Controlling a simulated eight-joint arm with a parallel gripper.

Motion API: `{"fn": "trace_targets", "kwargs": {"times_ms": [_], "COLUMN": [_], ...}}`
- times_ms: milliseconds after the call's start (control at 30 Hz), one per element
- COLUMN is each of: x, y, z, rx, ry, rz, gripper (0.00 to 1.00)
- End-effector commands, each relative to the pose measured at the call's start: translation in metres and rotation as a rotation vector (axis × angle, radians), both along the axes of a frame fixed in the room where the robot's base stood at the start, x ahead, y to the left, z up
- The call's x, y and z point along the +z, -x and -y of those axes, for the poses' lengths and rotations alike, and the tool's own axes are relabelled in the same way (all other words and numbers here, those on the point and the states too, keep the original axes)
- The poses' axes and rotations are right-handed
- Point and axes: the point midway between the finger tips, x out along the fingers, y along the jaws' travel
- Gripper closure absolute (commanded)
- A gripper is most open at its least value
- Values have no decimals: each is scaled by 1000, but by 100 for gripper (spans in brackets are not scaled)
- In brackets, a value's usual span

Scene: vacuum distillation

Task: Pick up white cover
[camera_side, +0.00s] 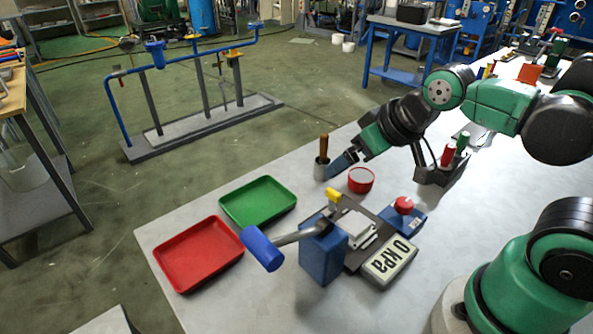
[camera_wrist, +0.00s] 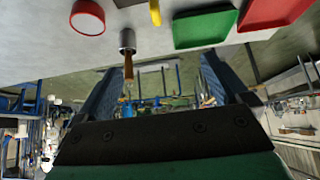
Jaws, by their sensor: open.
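I cannot be sure which thing is the white cover. A pale, flat-topped plate (camera_side: 355,228) sits on the dark base of the blue apparatus with the lever. A round red container (camera_side: 361,180) with a pale inside or top stands behind it; it also shows in the wrist view (camera_wrist: 88,18). My gripper (camera_side: 343,163) is open and empty in the wrist view (camera_wrist: 160,82). It is low over the table, behind the red container and beside a metal cup (camera_side: 321,172) with a wooden handle (camera_wrist: 128,66).
A green tray (camera_side: 258,202) and a red tray (camera_side: 198,254) lie at the table's left. The blue apparatus (camera_side: 322,252) has a lever with a blue grip (camera_side: 262,250). A 0 kPa display (camera_side: 390,262) and a red button box (camera_side: 403,215) stand close by.

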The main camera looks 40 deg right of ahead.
Motion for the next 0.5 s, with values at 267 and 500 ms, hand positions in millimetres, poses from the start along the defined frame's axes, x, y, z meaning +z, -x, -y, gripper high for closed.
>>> {"fn": "trace_targets", "kwargs": {"times_ms": [267, 500], "x": [-5, -37], "y": [0, 5], "z": [0, 0], "rx": [0, 0], "ry": [0, 0], "rz": [-55, -361], "gripper": [5, 5]}}
